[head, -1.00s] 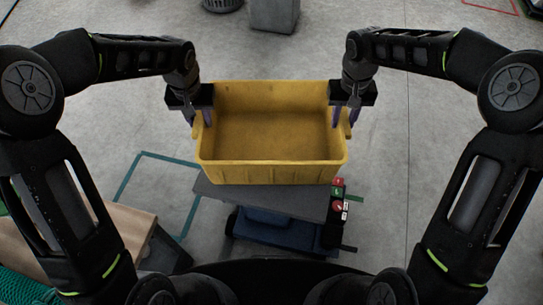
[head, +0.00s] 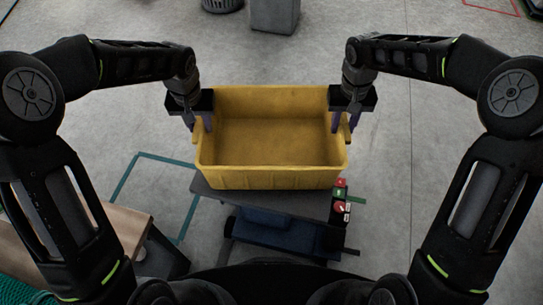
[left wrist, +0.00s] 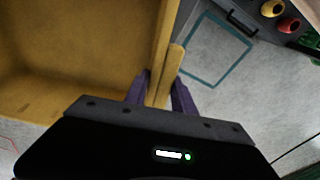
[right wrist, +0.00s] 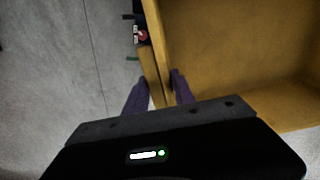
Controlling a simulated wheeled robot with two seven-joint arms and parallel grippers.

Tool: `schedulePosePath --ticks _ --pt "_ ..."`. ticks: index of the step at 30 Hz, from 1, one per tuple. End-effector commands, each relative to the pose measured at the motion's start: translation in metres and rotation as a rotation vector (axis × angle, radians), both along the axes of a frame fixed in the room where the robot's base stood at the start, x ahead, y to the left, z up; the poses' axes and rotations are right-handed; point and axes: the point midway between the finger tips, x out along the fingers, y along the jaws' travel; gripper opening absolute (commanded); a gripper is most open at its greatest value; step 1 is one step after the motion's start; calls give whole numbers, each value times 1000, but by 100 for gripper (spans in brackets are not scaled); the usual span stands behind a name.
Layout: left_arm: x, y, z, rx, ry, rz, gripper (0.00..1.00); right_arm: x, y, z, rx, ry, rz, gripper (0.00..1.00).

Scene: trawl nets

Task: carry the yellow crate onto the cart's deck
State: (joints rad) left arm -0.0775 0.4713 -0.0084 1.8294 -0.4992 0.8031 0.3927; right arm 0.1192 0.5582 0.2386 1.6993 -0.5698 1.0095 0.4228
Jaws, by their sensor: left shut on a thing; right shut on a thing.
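The yellow crate (head: 270,178) is an open, empty bin held level between my two grippers in the head view. My left gripper (head: 207,122) is shut on the handle at the crate's left end; the left wrist view shows its purple fingers (left wrist: 160,92) on either side of that handle. My right gripper (head: 338,122) is shut on the handle at the right end, as the right wrist view shows (right wrist: 161,90). The cart's dark grey deck (head: 265,203) shows under the crate's near side. The crate hides the rest of the deck, and I cannot tell whether they touch.
A control panel with red and green buttons (head: 340,197) sits at the cart's right edge. A wooden-topped table (head: 128,222) stands at the lower left, with green netting below it. Teal floor tape (head: 128,175) lies left of the cart. A grey block (head: 275,14) stands far back.

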Motion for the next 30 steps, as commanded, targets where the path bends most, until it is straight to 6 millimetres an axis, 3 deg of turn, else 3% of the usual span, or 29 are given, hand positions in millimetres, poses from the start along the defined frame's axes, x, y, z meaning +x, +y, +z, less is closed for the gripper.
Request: schedulePosePath --ticks 3,4,11,22,30 --pt "0 -1 -11 -1 -2 -2 0 0 1 -11 1 -2 2 0" --pt "0 -1 -8 0 -1 -2 33 0 1 -8 0 -1 1 33" --pt "0 0 -7 0 0 -1 52 0 0 -7 0 0 1 52" --pt "0 0 -2 0 -2 0 52 0 0 -7 0 0 0 52" --pt "-4 0 37 0 -5 -1 52 0 0 -7 0 0 0 52"
